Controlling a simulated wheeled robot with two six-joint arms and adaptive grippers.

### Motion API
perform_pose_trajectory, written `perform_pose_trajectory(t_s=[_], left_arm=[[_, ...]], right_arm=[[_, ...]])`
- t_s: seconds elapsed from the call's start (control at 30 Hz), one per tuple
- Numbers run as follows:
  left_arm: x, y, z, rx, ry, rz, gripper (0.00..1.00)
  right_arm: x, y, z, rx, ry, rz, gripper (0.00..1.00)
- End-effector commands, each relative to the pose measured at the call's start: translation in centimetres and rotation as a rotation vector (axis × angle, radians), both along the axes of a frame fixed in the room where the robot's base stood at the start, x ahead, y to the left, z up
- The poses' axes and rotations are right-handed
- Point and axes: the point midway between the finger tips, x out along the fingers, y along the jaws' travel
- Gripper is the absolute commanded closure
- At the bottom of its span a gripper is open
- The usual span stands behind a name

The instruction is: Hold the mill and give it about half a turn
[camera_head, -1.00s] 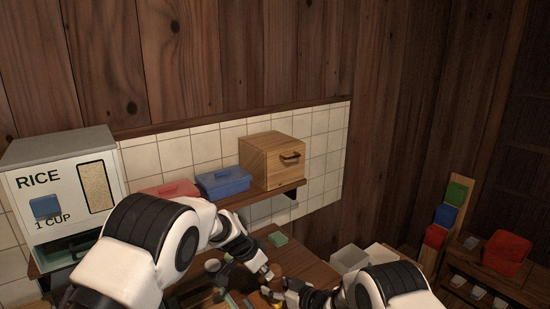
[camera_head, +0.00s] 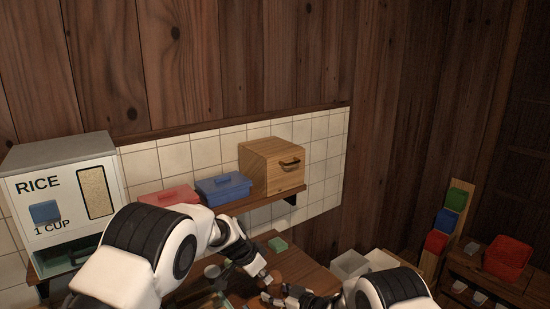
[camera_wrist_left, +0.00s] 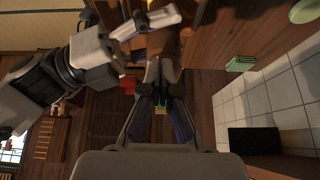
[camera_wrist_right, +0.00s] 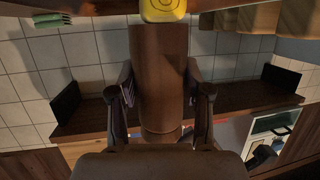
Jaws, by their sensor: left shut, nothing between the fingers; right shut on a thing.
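The mill (camera_wrist_right: 160,75) is a brown wooden cylinder, seen in the right wrist view between the fingers of my right gripper (camera_wrist_right: 160,112), which is shut on it. A brown cylindrical piece, likely the mill, also shows in the left wrist view (camera_wrist_left: 165,45), beyond the fingertips. My left gripper (camera_wrist_left: 162,100) is shut with nothing in it, close to that piece. In the head view my left gripper (camera_head: 264,277) and right gripper (camera_head: 275,299) are close together low in the middle, and the mill is small and largely hidden there.
A rice dispenser (camera_head: 60,180) stands at left. A shelf (camera_head: 262,198) on the tiled wall bears a red box (camera_head: 168,195), a blue box (camera_head: 222,187) and a wooden box (camera_head: 271,166). A green block (camera_head: 278,244) lies behind the grippers. White bins (camera_head: 350,264) stand at right.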

Motion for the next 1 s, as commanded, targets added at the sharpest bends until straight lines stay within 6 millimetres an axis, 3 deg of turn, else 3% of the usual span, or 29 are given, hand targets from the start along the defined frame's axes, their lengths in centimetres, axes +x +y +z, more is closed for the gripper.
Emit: perform_pose_trajectory(t_s=[1.0], left_arm=[[1.5, 0.8, -0.1, 0.000, 0.000, 0.000, 1.00]], right_arm=[[-0.1, 0.1, -0.1, -0.001, 0.002, 0.003, 0.91]])
